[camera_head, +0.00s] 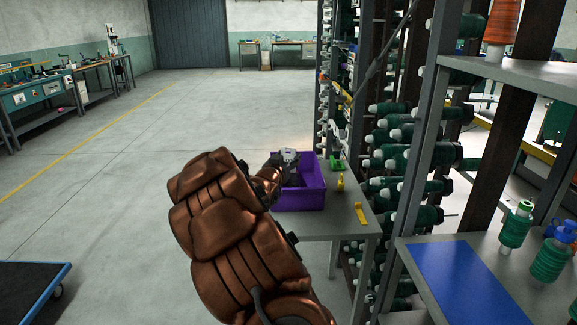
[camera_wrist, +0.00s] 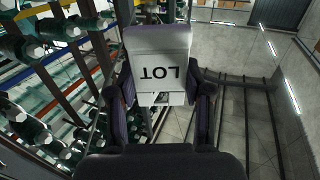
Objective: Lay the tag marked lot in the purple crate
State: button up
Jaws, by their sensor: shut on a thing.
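The white tag marked LOT (camera_wrist: 158,62) is between the two dark fingers of my gripper (camera_wrist: 157,98) in the wrist view, its lettering upside down there. My gripper is shut on it. In the head view my gripper (camera_head: 283,165) is over the far left part of the purple crate (camera_head: 308,199), and the pale tag (camera_head: 289,154) shows at its tip. The crate stands open on a grey table. My arm and the crate's near wall hide part of its inside, and I cannot tell how high the tag is above its floor.
The grey table (camera_head: 335,222) also bears a green item (camera_head: 338,164), a small yellow bottle (camera_head: 340,183) and a yellow item (camera_head: 360,214) right of the crate. A rack of green spools (camera_head: 395,155) stands close on the right.

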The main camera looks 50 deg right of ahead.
jog(key=shift+w+d+f, duration=0.2)
jog(key=shift+w+d, duration=0.1)
jog(key=shift+d, duration=0.35)
jog(key=shift+f, duration=1.7)
jog(key=shift+f, duration=0.6)
jog(key=o, duration=0.8)
jog(key=shift+r, duration=0.1)
jog(key=v, duration=0.8)
jog(key=r+b+v, duration=0.1)
jog(key=v, duration=0.3)
jog(key=shift+a+r, duration=0.1)
